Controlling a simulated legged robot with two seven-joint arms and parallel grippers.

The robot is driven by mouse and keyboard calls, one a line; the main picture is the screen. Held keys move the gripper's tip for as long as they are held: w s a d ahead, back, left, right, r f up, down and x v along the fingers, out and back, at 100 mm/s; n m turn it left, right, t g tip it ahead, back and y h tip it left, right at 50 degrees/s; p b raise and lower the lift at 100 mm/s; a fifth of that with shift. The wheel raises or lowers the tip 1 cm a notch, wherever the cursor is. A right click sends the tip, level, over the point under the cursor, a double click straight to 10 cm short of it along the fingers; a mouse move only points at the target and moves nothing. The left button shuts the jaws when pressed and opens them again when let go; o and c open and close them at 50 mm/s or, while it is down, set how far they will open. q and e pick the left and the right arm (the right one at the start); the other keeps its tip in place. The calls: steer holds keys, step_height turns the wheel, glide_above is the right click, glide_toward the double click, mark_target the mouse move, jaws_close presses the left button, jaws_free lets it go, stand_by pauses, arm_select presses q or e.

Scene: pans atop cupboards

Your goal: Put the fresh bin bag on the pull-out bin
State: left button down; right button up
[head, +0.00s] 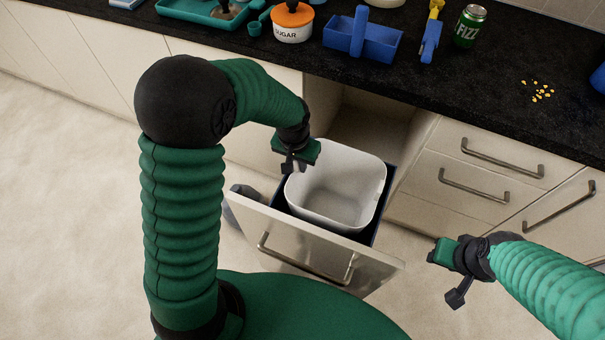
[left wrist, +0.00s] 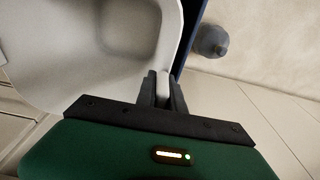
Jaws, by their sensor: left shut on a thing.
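The pull-out bin is a white tub (head: 337,187) standing in an open drawer with dark blue sides. My left gripper (head: 289,166) is at the tub's left rim. In the left wrist view its two fingers (left wrist: 163,92) are shut on the pale rim of the tub (left wrist: 95,45), one on each side of it. I cannot tell whether a bag lines the tub; no separate fresh bin bag is recognisable. My right gripper (head: 457,295) is over the floor right of the drawer, apart from everything; its jaw opening is unclear.
The drawer front (head: 300,246) stands out into the room. A grey knotted bundle (left wrist: 210,40) lies on the floor left of the drawer. The black worktop (head: 385,83) holds a sugar jar (head: 292,22), a blue caddy (head: 361,42), a green can (head: 469,25) and yellow crumbs (head: 538,91).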

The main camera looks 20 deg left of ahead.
mark_target(299, 177)
arm_select(q)
steer(key=shift+f, duration=1.2)
steer(key=shift+f+b, duration=0.35)
steer(key=shift+f, duration=0.15)
steer(key=c, duration=1.7)
jaws_free()
